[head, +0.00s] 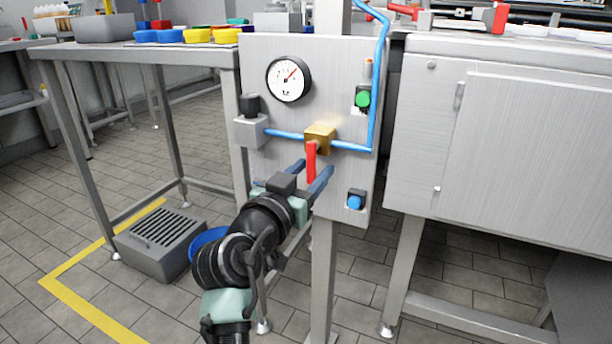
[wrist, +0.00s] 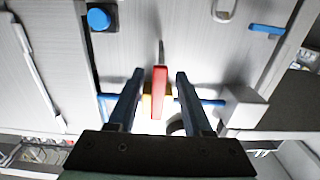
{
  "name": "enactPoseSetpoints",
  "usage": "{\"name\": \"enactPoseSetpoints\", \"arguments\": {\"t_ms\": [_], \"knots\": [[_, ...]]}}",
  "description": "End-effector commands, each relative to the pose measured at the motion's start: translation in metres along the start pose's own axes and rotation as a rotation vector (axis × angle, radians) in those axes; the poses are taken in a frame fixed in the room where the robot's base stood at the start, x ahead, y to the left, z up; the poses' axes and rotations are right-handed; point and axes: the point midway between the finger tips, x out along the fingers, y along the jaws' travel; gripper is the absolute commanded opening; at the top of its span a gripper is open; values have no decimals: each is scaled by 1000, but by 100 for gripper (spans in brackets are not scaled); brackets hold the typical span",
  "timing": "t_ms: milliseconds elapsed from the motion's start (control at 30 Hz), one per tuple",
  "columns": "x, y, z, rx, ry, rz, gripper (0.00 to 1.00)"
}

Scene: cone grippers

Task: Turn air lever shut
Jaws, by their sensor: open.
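The red air lever (head: 311,160) hangs straight down from the brass valve (head: 320,138) on the grey panel, across the line of the level blue pipe. In the wrist view the red lever (wrist: 160,92) stands between my two fingers, with a gap on each side. My gripper (head: 316,167) is open, its dark blue fingers reaching up to either side of the lever. The fingertips also show in the wrist view (wrist: 160,75). Whether the fingers reach past the lever in depth is hard to tell.
The panel carries a pressure gauge (head: 289,79), a green button (head: 363,97), a blue button (head: 355,199) and a grey block (head: 249,131) on the pipe. A metal cabinet (head: 520,150) stands to the right. A grated box (head: 160,242) is on the floor at left.

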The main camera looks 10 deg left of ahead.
Motion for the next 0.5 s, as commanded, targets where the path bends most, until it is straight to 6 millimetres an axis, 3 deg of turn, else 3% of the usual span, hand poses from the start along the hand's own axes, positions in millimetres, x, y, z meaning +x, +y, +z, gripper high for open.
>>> {"name": "enactPoseSetpoints", "arguments": {"t_ms": [167,500], "knots": [[-14,-1,-2,-1,-1,-2,50],[-82,-1,-3,-2,-2,-4,50]]}}
